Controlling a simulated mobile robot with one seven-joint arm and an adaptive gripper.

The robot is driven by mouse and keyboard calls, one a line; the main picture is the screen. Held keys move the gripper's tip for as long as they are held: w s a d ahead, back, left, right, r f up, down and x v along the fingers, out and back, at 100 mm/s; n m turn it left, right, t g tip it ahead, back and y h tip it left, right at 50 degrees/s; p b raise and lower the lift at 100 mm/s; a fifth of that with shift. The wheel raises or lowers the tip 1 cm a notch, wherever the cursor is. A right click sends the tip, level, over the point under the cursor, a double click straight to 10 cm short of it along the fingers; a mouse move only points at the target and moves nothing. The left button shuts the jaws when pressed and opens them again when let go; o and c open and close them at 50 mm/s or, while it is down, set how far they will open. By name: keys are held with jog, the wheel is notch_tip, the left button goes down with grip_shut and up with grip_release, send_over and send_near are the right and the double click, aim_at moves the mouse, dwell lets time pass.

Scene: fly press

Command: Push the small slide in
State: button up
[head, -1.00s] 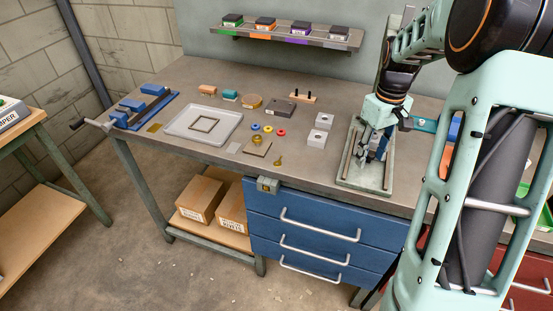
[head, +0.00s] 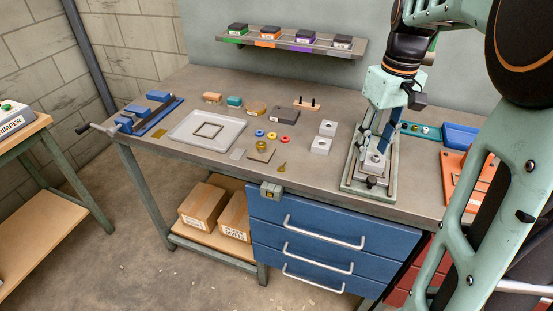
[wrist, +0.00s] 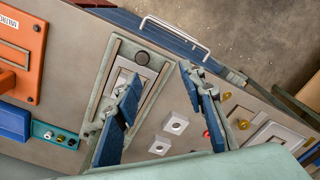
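The fly press's pale green base (head: 347,183) stands at the right of the bench in the head view. A small silver block with a round top (head: 375,161) sits on it between the rails, behind a dark knob (head: 371,181); I take this block for the small slide. In the wrist view the base (wrist: 99,95) carries the dark knob (wrist: 142,57), and a blue finger partly hides the silver part (wrist: 123,76). My gripper (head: 378,145) is above the base with its blue fingers apart; in the wrist view my gripper (wrist: 158,76) is open and empty. Contact with the slide cannot be told.
Two silver blocks (head: 321,146) stand left of the press. A teal strip (head: 421,131), a blue tray (head: 460,137) and an orange board (head: 466,176) lie to its right. A shelf (head: 290,43) hangs on the wall. The bench's front strip left of the press is mostly clear.

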jog(key=s+a+m+y, duration=0.1)
jog(key=a+m, duration=0.1)
jog(key=a, duration=0.5)
jog(key=a+f+m+y, duration=0.1)
jog(key=a+m, duration=0.1)
jog(key=a, duration=0.5)
jog(key=s+a+f+m+y+b, duration=0.1)
jog(key=a+m+y, duration=0.1)
jog(key=a, duration=0.5)
jog(key=shift+s+a+f+m+t, duration=0.2)
jog(key=shift+s+m+t, duration=0.1)
jog(key=shift+s+m, duration=0.1)
jog(key=shift+d, duration=0.1)
